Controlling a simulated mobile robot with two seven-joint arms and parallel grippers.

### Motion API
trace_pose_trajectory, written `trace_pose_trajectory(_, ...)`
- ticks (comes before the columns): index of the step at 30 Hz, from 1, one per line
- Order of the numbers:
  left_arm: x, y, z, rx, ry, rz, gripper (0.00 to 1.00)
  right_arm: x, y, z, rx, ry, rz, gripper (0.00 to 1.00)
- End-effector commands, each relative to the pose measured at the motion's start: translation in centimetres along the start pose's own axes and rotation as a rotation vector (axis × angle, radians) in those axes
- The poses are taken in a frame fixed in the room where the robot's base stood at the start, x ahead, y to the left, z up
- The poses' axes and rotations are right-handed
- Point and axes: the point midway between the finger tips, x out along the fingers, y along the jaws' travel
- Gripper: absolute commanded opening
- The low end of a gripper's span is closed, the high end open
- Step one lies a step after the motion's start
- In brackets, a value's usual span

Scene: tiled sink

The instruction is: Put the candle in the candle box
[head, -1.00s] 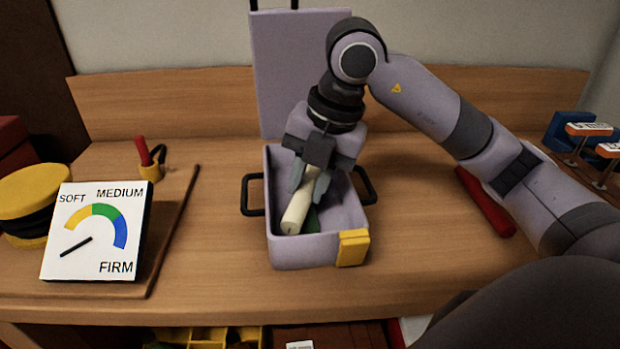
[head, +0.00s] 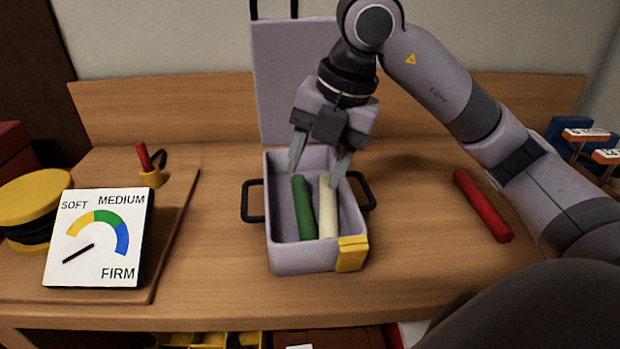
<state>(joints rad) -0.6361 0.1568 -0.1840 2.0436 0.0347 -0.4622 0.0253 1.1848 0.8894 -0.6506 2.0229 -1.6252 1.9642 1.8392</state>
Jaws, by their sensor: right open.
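The candle box (head: 285,259) is a lilac open box with black side handles, a yellow latch and a raised lid (head: 290,75) behind it. A green candle (head: 303,208) and a cream candle (head: 327,208) lie side by side inside it. A red candle (head: 482,205) lies on the table to the right of the box. My right gripper (head: 318,165) is open and empty above the back part of the box, its fingers apart over the candles' far ends. My left gripper is not in view.
A dial sign (head: 98,238) reading soft, medium and firm stands on a wooden board at left, near a yellow-topped round container (head: 35,195). A small yellow holder with a red stick (head: 148,168) stands behind it. The table in front of the red candle is clear.

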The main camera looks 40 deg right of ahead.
Motion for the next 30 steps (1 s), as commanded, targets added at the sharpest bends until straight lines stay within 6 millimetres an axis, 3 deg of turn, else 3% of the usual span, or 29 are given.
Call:
trace_pose_trajectory(1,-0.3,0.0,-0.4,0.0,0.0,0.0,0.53,-1.6,0.1,0.1,0.0,-0.003,0.005,0.53)
trace_pose_trajectory(6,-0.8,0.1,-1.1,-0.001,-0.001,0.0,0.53,-5.1,0.1,0.1,0.002,-0.004,0.003,0.53)
trace_pose_trajectory(12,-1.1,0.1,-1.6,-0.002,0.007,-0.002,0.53,-7.1,0.0,0.0,0.001,-0.001,0.0,0.53)
trace_pose_trajectory(30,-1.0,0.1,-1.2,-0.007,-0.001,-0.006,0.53,-7.4,0.0,0.0,0.0,0.001,-0.001,0.53)
